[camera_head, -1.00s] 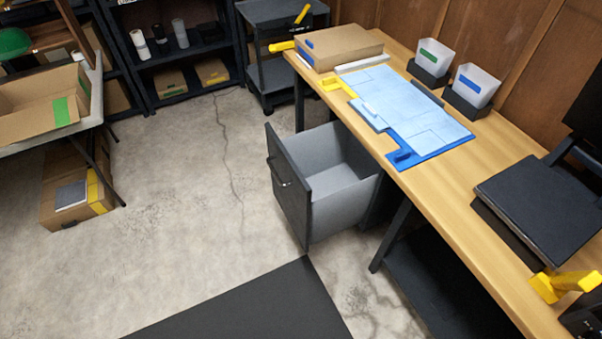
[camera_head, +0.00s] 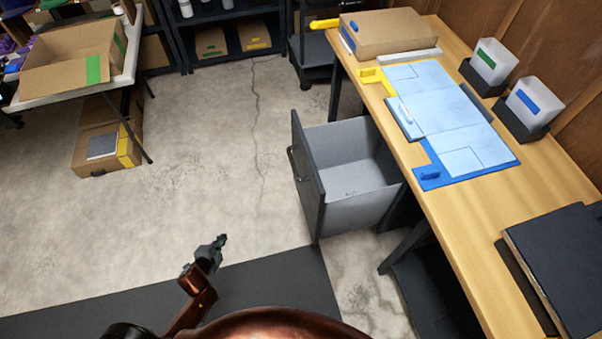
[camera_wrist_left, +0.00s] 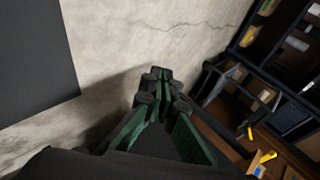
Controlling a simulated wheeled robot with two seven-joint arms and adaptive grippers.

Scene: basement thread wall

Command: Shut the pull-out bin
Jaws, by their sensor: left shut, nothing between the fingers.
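The pull-out bin (camera_head: 357,205) is a grey open-topped box with a dark front panel (camera_head: 307,182), and it stands pulled out from under the wooden workbench (camera_head: 520,215). A bar handle (camera_head: 296,172) is on the panel's left face. The bin looks empty. My left gripper (camera_head: 221,240) is over the floor, left of and nearer than the bin, apart from it. In the left wrist view its fingers (camera_wrist_left: 157,78) meet at the tips, with nothing between them. My right gripper is not in view.
A black mat (camera_head: 270,290) lies on the floor in front. Bare concrete (camera_head: 210,180) is clear left of the bin. A table with a cardboard box (camera_head: 80,65) stands at the left, with another box (camera_head: 105,145) beneath. A dark cart (camera_head: 312,60) stands behind the bin.

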